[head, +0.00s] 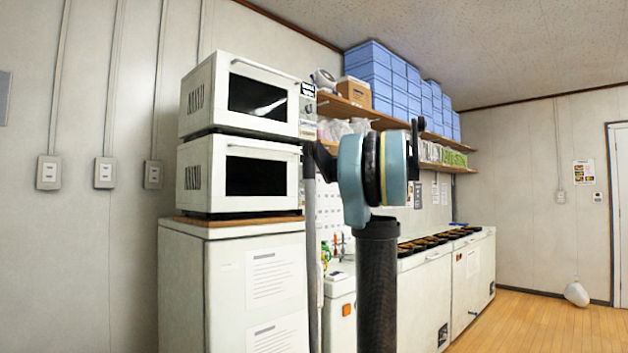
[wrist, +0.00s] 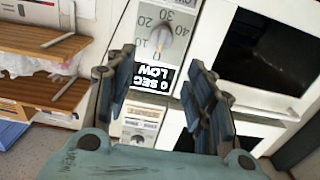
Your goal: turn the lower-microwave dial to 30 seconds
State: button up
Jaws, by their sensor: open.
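The lower microwave (head: 245,148) is white with a dark window and sits under the upper microwave (head: 218,100). In the head view its control panel is mostly hidden by my arm. The wrist view looks upside down. There the grey round dial (wrist: 166,42) stands out from a panel with the numbers 10, 20, 30 and 40 around it. A black display (wrist: 152,77) beside it reads LOW and 0 SEC. My gripper (wrist: 160,85) is open and empty, its fingers spread to either side of the display. The dial appears beyond the fingertips, apart from them.
The microwaves stand on a white cabinet (head: 232,275). Wooden shelves (head: 345,107) with boxes and bags lie right of the microwaves, and they show at the left of the wrist view (wrist: 45,40). White counters (head: 424,295) run along the wall.

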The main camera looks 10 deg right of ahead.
aim_at(310, 177)
jog(key=x, duration=1.1)
jog(key=shift+w+a, duration=0.1)
jog(key=shift+w, duration=0.05)
jog(key=c, duration=1)
